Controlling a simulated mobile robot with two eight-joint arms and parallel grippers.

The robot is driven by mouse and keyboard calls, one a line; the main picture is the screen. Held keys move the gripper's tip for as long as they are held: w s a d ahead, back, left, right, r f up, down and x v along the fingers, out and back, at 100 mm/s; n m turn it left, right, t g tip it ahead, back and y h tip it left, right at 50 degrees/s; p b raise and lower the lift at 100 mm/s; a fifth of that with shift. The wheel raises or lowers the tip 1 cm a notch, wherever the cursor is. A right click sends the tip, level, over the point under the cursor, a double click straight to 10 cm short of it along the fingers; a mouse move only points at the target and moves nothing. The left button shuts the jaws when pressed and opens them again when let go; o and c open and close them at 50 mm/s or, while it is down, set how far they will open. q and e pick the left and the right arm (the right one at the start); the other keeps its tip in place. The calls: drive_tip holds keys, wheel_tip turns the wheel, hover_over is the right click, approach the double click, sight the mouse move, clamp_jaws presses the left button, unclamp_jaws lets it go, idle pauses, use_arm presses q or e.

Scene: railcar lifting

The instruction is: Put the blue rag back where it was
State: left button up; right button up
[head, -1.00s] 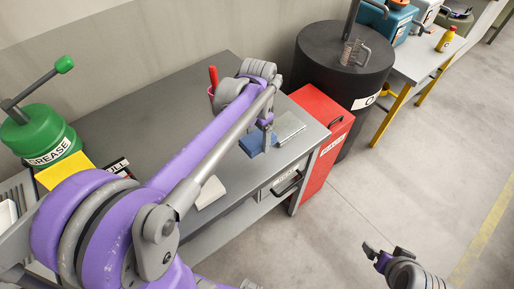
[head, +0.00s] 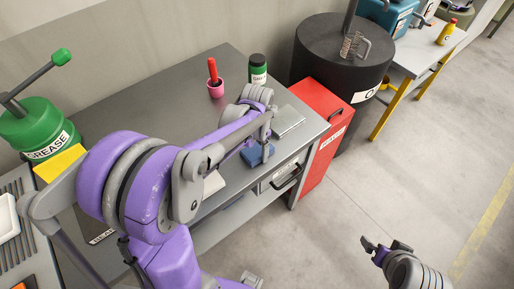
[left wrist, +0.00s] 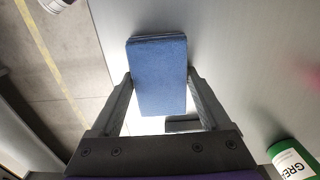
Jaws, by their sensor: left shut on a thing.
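I cannot tell whether the rag touches the bench top. My right gripper (head: 384,245) is open and empty, over the floor at the lower right.
A pale pad (head: 213,184) is partly hidden by my arm. A red cabinet (head: 324,118) stands at right.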

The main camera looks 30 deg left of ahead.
use_arm(q)
drive_tip(key=shift+f, duration=0.15)
drive_tip(key=o, duration=1.2)
drive_tip(key=shift+c, duration=0.2)
